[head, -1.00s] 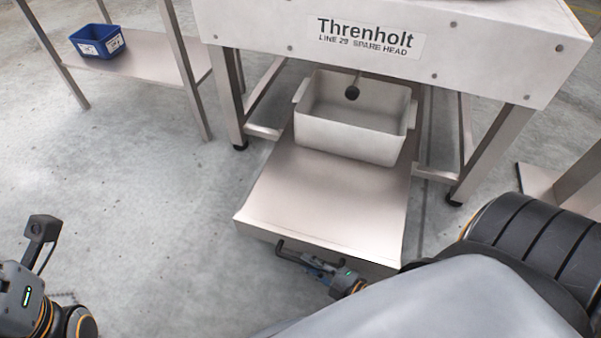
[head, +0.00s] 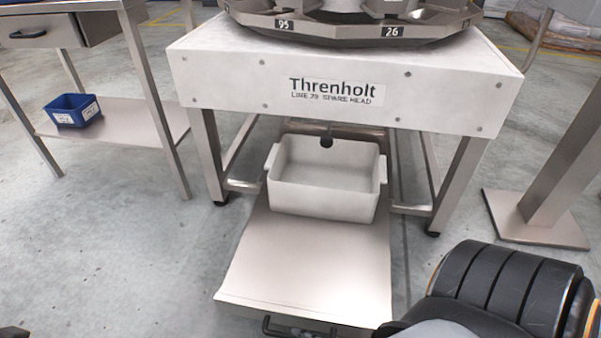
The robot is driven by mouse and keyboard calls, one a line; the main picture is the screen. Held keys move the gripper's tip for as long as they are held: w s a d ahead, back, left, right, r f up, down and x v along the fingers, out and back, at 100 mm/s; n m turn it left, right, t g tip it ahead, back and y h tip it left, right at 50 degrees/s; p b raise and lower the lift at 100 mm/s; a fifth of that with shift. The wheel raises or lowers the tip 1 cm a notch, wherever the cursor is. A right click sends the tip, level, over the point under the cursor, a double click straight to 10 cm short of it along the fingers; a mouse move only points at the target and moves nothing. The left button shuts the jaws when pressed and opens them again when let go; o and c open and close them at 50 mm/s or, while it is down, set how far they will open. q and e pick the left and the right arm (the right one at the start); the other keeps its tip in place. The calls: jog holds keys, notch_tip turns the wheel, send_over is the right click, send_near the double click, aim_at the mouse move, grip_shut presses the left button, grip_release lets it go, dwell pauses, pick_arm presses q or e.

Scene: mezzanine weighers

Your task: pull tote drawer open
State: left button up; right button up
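The tote drawer (head: 305,263) is a flat steel tray that extends forward from under the white Threnholt machine (head: 340,90). A white open tote (head: 325,199) sits at its back, under the machine. The dark drawer handle (head: 285,328) shows at the bottom edge of the head view, on the drawer's front. Part of my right arm fills the lower right. My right gripper is at best a sliver by the handle at the picture's edge, so its fingers cannot be judged.
A steel side table with a drawer (head: 45,32) stands at the left, with a blue bin (head: 73,110) on its lower shelf (head: 110,127). A steel post on a base plate (head: 535,219) stands at the right. The floor (head: 110,240) left of the tote drawer is clear.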

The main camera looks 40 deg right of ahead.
jog(key=o, duration=0.4)
jog(key=shift+r, duration=4.95)
